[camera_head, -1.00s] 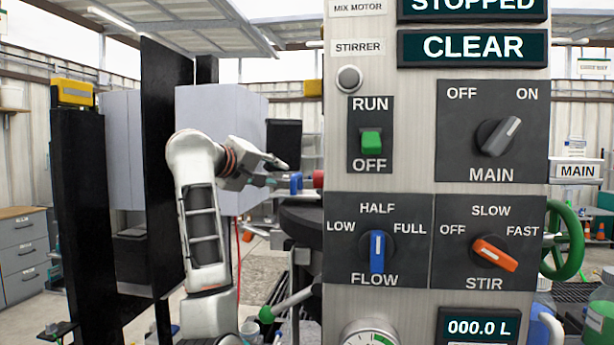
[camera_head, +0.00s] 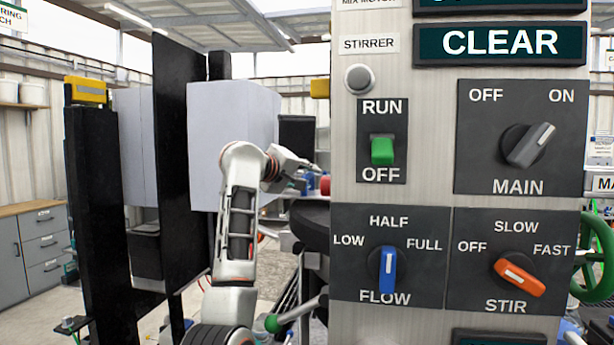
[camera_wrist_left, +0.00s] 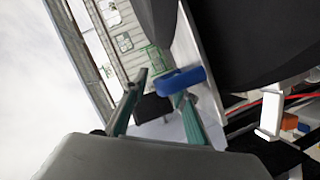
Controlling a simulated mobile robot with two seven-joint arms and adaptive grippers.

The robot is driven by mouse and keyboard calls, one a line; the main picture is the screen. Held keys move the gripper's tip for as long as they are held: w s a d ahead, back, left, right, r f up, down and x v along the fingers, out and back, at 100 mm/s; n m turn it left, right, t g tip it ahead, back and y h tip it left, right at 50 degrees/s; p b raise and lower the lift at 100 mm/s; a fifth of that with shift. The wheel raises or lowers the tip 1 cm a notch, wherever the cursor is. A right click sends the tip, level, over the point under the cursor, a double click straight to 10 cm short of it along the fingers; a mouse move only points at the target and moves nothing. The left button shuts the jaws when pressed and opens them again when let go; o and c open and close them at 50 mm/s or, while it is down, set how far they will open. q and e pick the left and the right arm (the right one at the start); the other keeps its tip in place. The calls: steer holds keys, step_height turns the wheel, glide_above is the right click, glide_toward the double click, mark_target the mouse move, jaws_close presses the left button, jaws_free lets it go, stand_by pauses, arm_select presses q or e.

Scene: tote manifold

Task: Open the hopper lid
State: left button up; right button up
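My left gripper (camera_head: 302,172) reaches to the left edge of the control panel in the head view, partly hidden by it. In the left wrist view its two teal fingers (camera_wrist_left: 163,100) stand apart. A blue bar-like piece (camera_wrist_left: 180,80) lies at the fingertips and overlaps the tip of the right finger; I cannot tell whether they touch. A red knob (camera_head: 325,185) shows beside the gripper at the panel edge. A dark rounded body (camera_head: 312,226) below it is mostly hidden by the panel. I cannot make out the hopper lid for certain. My right gripper is out of view.
The control panel (camera_head: 440,60) with its switches fills the right side and blocks the view behind it. A green-tipped lever (camera_head: 272,323) sticks out at lower left of it. Black upright panels (camera_head: 180,170) and a pale cabinet (camera_head: 232,150) stand left and behind my arm.

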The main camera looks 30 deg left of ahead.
arm_select(q)
steer(key=shift+w, duration=0.1)
jaws_close()
